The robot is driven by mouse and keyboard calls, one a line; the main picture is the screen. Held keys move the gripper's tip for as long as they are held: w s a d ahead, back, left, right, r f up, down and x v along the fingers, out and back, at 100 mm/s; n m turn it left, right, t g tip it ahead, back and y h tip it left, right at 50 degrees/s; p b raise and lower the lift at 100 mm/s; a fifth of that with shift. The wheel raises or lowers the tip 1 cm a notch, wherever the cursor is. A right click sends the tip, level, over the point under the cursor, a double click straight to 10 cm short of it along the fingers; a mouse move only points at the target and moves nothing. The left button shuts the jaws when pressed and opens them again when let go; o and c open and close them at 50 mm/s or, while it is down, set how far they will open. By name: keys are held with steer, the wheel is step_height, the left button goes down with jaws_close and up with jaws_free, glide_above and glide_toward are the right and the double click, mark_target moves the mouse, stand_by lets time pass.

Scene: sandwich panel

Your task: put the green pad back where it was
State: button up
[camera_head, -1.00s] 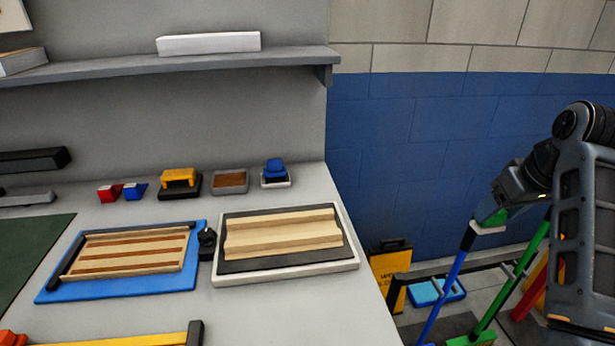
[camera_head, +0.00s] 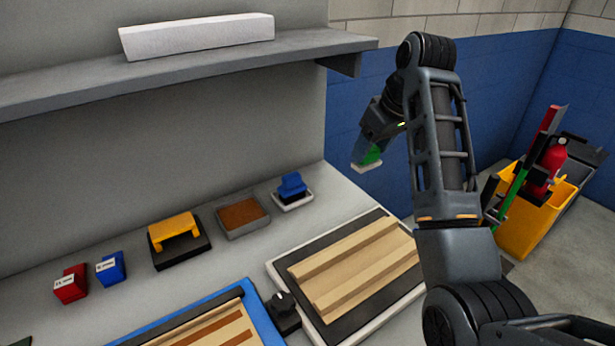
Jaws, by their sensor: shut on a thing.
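My gripper (camera_head: 371,147) is shut on the green pad (camera_head: 373,157). The pad has a pale underside and hangs in the air past the bench's right end, against the blue wall. The gripper's fingers hide part of the pad. On the bench along the back wall, a blue pad with a handle (camera_head: 291,185) sits on a white dish (camera_head: 294,202). Left of it is a grey tray (camera_head: 232,234) with a brown filling (camera_head: 243,213). A yellow-handled block (camera_head: 172,229) on a black base stands further left.
A white tray (camera_head: 277,271) with a black mat and pale wood strips lies in front, beside a blue board (camera_head: 265,318) and a small black knob (camera_head: 283,307). A shelf (camera_head: 200,67) overhangs the bench's back. A yellow bucket (camera_head: 530,222) stands on the floor at right.

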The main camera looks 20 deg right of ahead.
steer(key=shift+w+a+f+p, duration=0.2)
steer(key=shift+w+a+f, duration=0.8)
steer(key=shift+w+f, duration=0.65)
steer(key=shift+w+a+f+p, duration=0.25)
steer(key=shift+w+a+f, duration=0.95)
steer(key=shift+f, duration=0.7)
steer(key=shift+w+a+f+p, duration=0.2)
steer(key=shift+w+a+f, duration=0.65)
steer(key=shift+w+f, duration=0.85)
steer(key=shift+f, duration=0.15)
steer(key=o, duration=1)
steer(key=v, duration=1.2)
steer(key=shift+s, duration=0.1)
steer(key=shift+d, duration=0.15)
